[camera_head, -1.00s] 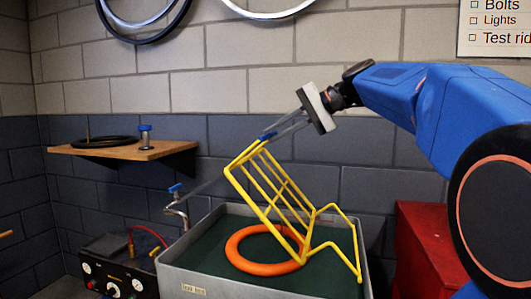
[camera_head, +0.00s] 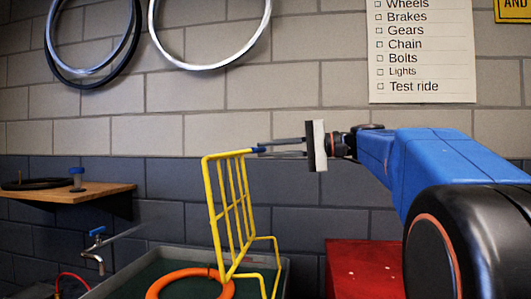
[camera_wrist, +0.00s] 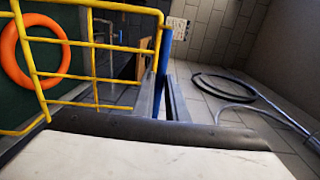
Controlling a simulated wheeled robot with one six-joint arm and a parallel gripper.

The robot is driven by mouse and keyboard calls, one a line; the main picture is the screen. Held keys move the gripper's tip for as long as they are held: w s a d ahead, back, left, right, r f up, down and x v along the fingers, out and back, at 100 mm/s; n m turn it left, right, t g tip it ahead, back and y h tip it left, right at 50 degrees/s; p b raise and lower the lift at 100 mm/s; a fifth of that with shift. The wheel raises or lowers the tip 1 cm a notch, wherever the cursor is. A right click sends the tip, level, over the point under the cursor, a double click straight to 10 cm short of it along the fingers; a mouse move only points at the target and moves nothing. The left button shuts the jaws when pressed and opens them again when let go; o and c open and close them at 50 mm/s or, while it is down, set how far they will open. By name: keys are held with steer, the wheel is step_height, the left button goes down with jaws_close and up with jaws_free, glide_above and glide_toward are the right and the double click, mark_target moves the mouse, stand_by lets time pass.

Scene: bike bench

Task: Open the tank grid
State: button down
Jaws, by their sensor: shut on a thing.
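The yellow wire tank grid (camera_head: 228,205) stands steeply raised over the grey tank (camera_head: 278,262), close to upright. My gripper (camera_head: 262,150) is shut on the blue piece at the grid's top edge, reaching in from the right with its fingers nearly level. In the wrist view the grid (camera_wrist: 90,45) fills the upper left, and the blue piece lies between my fingertips (camera_wrist: 163,60). An orange ring (camera_head: 180,284) lies in the tank's dark green interior; it also shows through the bars in the wrist view (camera_wrist: 10,55). The tank's lower part is out of frame.
A tap (camera_head: 95,248) is at the tank's left. A wooden shelf (camera_head: 75,192) with a black ring is on the left wall. A red box (camera_head: 350,262) stands right of the tank, below my arm. Wheels (camera_head: 205,65) hang high on the wall.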

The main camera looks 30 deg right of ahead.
steer(key=shift+s+d+f, duration=0.1)
steer(key=shift+d+f, duration=0.1)
steer(key=shift+f, duration=0.15)
steer(key=c, duration=1.8)
jaws_free()
steer(key=shift+o, duration=0.2)
steer(key=shift+r, duration=0.1)
steer(key=shift+s+d, duration=0.2)
steer(key=shift+d, duration=0.1)
steer(key=v, duration=1.6)
steer(key=shift+d, duration=0.2)
steer(key=shift+s+a+r, duration=0.1)
